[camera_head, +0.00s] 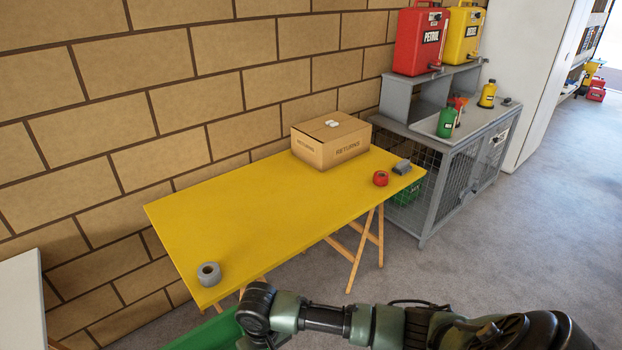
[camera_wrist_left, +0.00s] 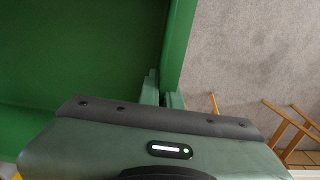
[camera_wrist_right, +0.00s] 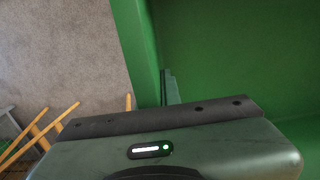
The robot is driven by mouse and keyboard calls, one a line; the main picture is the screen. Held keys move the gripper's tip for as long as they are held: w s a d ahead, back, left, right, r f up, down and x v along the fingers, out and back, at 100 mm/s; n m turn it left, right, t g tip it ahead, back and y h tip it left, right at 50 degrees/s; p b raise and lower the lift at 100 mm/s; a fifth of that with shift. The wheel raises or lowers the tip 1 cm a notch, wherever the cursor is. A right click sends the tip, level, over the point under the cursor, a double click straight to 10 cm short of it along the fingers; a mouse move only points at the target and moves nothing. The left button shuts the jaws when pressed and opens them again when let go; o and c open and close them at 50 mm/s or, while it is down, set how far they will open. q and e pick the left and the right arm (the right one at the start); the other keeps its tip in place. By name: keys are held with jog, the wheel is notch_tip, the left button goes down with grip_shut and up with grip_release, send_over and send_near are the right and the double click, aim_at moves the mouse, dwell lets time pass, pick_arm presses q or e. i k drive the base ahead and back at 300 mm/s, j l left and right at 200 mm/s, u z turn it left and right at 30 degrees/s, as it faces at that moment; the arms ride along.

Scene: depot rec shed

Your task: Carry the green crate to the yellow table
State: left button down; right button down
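The green crate (camera_head: 205,334) shows as a green strip at the bottom edge of the head view, near the front left end of the yellow table (camera_head: 250,215); most of it is out of frame. In the left wrist view, my left gripper (camera_wrist_left: 162,95) has its fingers closed about the crate's wall (camera_wrist_left: 180,45). In the right wrist view, my right gripper (camera_wrist_right: 167,90) is at the opposite wall (camera_wrist_right: 137,50), its fingers closed on it. My right arm crosses the bottom of the head view. The crate's inside, where seen, looks empty.
The table's middle is clear. A grey mesh cabinet (camera_head: 455,175) stands right. A white surface (camera_head: 22,300) is at left.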

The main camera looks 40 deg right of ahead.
aim_at(297, 200)
jog(key=l, duration=2)
jog(key=i, duration=0.05)
